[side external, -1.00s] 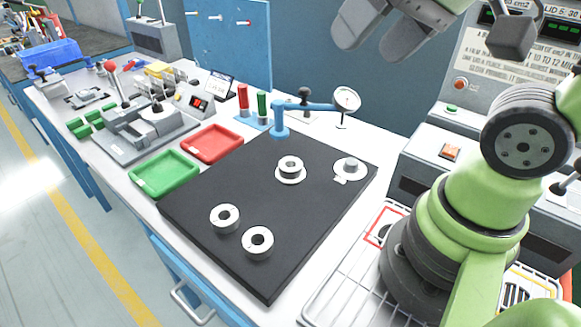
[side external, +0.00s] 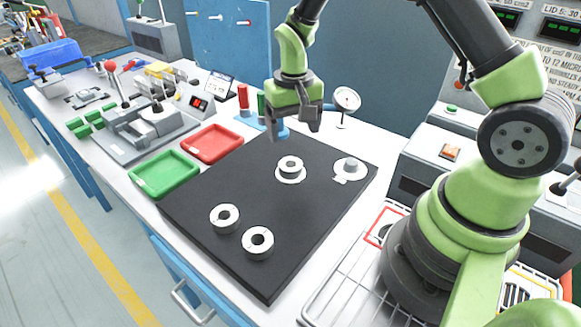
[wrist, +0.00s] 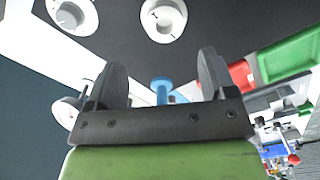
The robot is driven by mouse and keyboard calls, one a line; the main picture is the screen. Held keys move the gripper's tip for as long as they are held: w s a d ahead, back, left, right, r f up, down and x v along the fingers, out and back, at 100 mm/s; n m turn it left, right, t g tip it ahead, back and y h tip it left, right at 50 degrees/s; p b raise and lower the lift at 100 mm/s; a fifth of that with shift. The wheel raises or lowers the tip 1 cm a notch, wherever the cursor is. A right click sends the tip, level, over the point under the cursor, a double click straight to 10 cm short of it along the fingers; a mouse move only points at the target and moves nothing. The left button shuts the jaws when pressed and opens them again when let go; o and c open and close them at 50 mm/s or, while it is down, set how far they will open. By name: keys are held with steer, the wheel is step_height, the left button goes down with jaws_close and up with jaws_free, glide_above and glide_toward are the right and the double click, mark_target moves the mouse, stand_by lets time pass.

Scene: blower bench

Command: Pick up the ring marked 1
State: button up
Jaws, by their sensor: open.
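Three pale metal rings are on the black plate (side external: 222,183). Two rings lie near its front edge, a left one (side external: 224,217) and a right one (side external: 257,241). A third ring (side external: 291,166) sits on a white disc farther back. No number is readable on any ring, so I cannot tell which is marked 1. My gripper (side external: 296,131) is open and empty, above the back part of the plate, behind the third ring. In the wrist view my gripper (wrist: 163,85) has its fingers apart, and a ring on a white disc (wrist: 163,18) shows beyond them.
A stepped round piece (side external: 348,168) sits on a white patch at the plate's right corner. A dial gauge (side external: 346,99) on a blue stand rises behind the plate. Green (side external: 164,192) and red (side external: 240,143) trays lie to the left. The plate's middle is clear.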

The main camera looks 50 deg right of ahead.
mark_target(290, 160)
step_height(290, 160, down, 4)
steer(key=shift+r, duration=0.25)
steer(key=shift+w+a+f, duration=0.1)
steer(key=shift+w+f, duration=0.05)
steer(key=shift+f, duration=1.25)
steer(key=shift+w+a+f, duration=0.1)
steer(key=shift+w+f, duration=0.05)
steer(key=shift+f, duration=1.2)
steer(key=c, duration=1.2)
steer(key=shift+r, duration=0.15)
